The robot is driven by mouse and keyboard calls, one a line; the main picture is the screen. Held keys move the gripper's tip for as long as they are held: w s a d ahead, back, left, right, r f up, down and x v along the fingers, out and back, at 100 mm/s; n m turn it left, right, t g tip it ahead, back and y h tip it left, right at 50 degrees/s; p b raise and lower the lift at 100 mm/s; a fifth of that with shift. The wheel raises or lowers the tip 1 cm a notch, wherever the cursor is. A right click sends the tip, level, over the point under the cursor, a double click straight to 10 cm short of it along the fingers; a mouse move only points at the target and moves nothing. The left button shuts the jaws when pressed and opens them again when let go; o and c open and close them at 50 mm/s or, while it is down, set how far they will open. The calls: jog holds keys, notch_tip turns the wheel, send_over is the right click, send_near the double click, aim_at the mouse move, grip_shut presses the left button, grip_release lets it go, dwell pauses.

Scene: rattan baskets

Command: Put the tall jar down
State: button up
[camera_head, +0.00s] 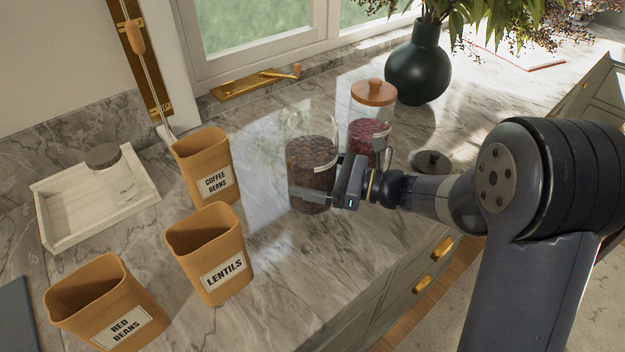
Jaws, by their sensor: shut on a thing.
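The tall jar is a clear glass jar (311,158) with dark brown contents, probably beans, and no lid on it. My gripper (322,193) comes in from the right and is shut around the lower part of this jar. The jar is upright. I cannot tell whether its base touches the marble counter (330,265) or hangs slightly above it. The far finger is partly hidden by the jar.
Containers labelled coffee beans (206,165), lentils (212,252) and red beans (108,305) stand left. A wooden-lidded jar of red contents (371,112) stands close behind.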

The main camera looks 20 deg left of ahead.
jog(key=shift+f, duration=1)
jog(key=shift+f, duration=0.15)
jog(key=o, duration=1.5)
jog(key=shift+f, duration=0.1)
jog(key=shift+r, duration=0.25)
jog(key=d, duration=0.4)
jog(key=w+d+b, duration=0.1)
jog(key=d, duration=0.7)
jog(key=shift+w+f, duration=0.1)
jog(key=shift+w, duration=0.05)
